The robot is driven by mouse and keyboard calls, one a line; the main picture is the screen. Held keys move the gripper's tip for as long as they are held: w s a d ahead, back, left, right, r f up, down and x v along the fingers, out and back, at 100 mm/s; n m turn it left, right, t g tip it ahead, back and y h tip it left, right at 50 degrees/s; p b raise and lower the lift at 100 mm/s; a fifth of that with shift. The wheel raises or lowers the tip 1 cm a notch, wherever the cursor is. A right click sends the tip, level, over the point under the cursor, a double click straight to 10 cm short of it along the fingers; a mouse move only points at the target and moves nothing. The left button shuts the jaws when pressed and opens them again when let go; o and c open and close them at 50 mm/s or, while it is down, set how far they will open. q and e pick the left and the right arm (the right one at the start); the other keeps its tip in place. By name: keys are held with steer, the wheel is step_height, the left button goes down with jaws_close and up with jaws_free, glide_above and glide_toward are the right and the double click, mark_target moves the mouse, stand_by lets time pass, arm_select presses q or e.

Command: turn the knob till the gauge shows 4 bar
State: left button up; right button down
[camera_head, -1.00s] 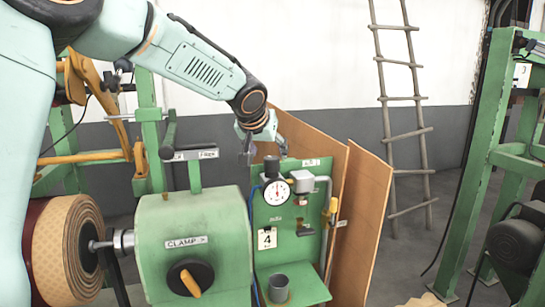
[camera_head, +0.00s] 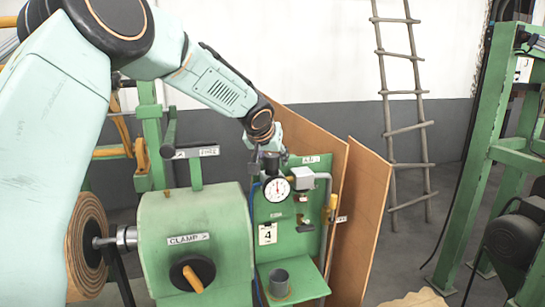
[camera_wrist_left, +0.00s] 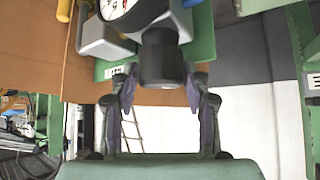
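The black knob (camera_head: 271,163) stands on top of the gauge's fitting on a green panel. The white round gauge (camera_head: 276,189) sits just below it, with a red needle pointing roughly upward; its numbers are too small to read. A card with a 4 (camera_head: 267,234) hangs below. My left gripper (camera_head: 267,153) is above the knob, pointing down. In the left wrist view my left gripper (camera_wrist_left: 161,94) is open, its two fingers spread to either side of the knob's end (camera_wrist_left: 162,62). I cannot tell whether they touch it. My right gripper is not in view.
A green clamp housing (camera_head: 190,225) with an orange-handled dial stands left of the panel. A grey cup (camera_head: 278,282) sits on the panel's shelf. Brown boards (camera_head: 358,220) lean behind. A ladder (camera_head: 405,110) stands against the wall. Pipes and a grey box (camera_head: 302,177) are right of the knob.

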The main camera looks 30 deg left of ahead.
arm_select(q)
steer(key=c, duration=0.8)
steer(key=shift+o, duration=0.2)
steer(key=shift+s+r+m+p, duration=0.1)
steer(key=shift+r+m+p, duration=0.15)
steer(key=shift+p, duration=0.4)
steer(key=shift+f+h, duration=0.15)
steer(key=shift+h, duration=0.15)
steer(key=o, duration=1.2)
steer(key=v, duration=1.1)
steer(key=shift+s+r, duration=0.25)
steer(key=shift+s, duration=0.05)
